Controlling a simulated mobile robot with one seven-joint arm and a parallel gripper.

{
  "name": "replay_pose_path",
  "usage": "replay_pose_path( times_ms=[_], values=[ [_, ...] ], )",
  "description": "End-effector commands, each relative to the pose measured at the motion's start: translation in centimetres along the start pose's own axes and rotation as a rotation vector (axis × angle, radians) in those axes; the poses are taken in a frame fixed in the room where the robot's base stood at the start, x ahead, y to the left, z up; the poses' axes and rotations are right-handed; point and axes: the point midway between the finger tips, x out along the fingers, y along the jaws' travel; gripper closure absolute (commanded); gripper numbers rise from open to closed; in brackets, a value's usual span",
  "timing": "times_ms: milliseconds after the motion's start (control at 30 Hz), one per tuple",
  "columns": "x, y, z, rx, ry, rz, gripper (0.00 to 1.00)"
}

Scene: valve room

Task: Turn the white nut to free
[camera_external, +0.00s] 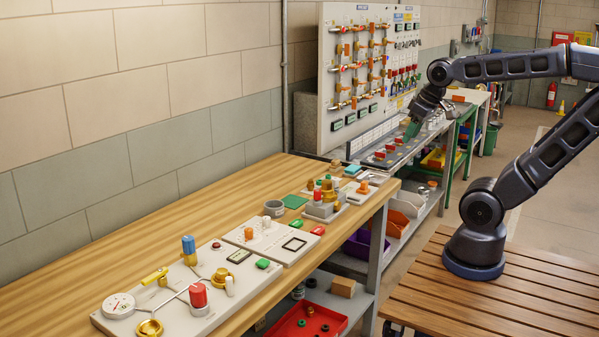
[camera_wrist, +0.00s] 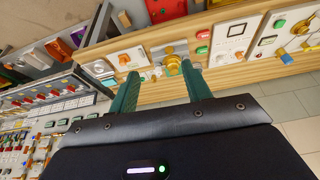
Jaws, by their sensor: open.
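I cannot tell for sure which piece is the white nut. One small white upright piece (camera_external: 229,286) stands beside the red knob on the near board, and another white piece (camera_external: 266,222) stands on the middle board. My gripper (camera_external: 410,130) is at the end of the arm, over the far bench in front of the upright panel, well away from both pieces. In the wrist view my gripper (camera_wrist: 160,70) has its two green fingers spread, with nothing between them. Beyond the fingertips a brass fitting (camera_wrist: 175,52) shows on the bench, apart from them.
The wooden bench (camera_external: 120,255) runs along the wall, its left part bare. The near board (camera_external: 188,310) holds a gauge (camera_external: 118,306), a red knob (camera_external: 198,296) and a blue knob (camera_external: 189,245). An upright valve panel (camera_external: 345,20) stands behind my gripper. A red tray (camera_external: 310,322) sits below.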

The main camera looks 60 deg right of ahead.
Motion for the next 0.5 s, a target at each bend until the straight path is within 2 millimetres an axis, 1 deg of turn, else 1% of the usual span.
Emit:
replay_pose_path(
  times_ms=[267,500],
  values=[
    [2.1,0.4,-5.1,0.199,-0.077,0.01,0.51],
    [4.9,1.0,-9.7,0.392,-0.144,0.033,0.51]
  ],
)
